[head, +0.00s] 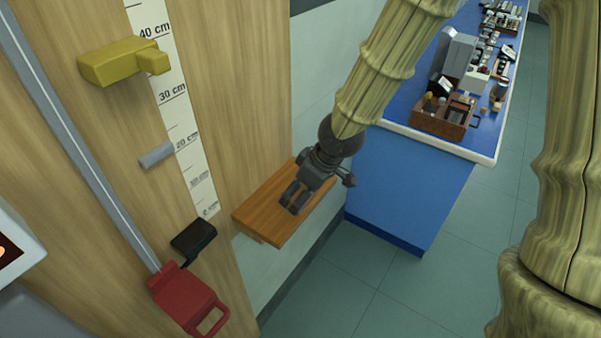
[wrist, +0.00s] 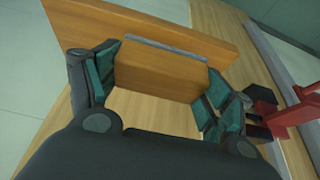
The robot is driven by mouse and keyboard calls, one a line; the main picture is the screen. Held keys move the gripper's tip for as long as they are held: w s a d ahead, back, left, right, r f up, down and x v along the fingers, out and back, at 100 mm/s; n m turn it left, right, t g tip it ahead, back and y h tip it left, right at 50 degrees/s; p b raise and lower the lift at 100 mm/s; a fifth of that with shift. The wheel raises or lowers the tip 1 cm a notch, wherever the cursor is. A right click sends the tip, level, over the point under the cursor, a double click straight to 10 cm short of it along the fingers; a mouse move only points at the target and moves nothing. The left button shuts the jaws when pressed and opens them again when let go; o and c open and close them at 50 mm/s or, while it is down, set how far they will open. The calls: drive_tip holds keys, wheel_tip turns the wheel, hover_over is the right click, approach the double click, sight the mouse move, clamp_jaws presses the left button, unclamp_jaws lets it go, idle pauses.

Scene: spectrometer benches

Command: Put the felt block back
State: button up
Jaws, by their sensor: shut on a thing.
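The felt block (wrist: 158,77), a wooden block with a grey felt strip along its far edge, sits between the two teal-padded fingers of my gripper (wrist: 160,84) in the wrist view. The gripper is shut on it. In the head view my gripper (head: 296,198) is at the small wooden shelf (head: 258,212) beside the wooden panel, and the block cannot be made out there. The shelf also shows beyond the block in the wrist view (wrist: 85,15). I cannot tell whether the block touches the shelf.
The wooden panel carries a centimetre scale (head: 183,125), a yellow block (head: 112,62), a grey peg (head: 156,156), a black piece (head: 194,240) and a red handle (head: 186,297) on a rail. A blue bench (head: 405,185) with instruments stands at right. Floor between is clear.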

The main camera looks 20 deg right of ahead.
drive_tip(key=w+p, duration=0.1)
drive_tip(key=w, duration=0.1)
drive_tip(key=w+d+p, duration=0.1)
drive_tip(key=w, duration=0.2)
drive_tip(key=w+d+p, duration=0.1)
drive_tip(key=w, duration=0.2)
drive_tip(key=shift+w+f, duration=0.15)
drive_tip(key=shift+f, duration=0.15)
drive_tip(key=shift+f+p, duration=0.5)
drive_tip(key=shift+f, duration=1.35)
drive_tip(key=o, duration=0.9)
drive_tip(key=shift+r, duration=0.1)
drive_tip(key=shift+b+v, duration=0.7)
drive_tip(key=shift+v, duration=5.25)
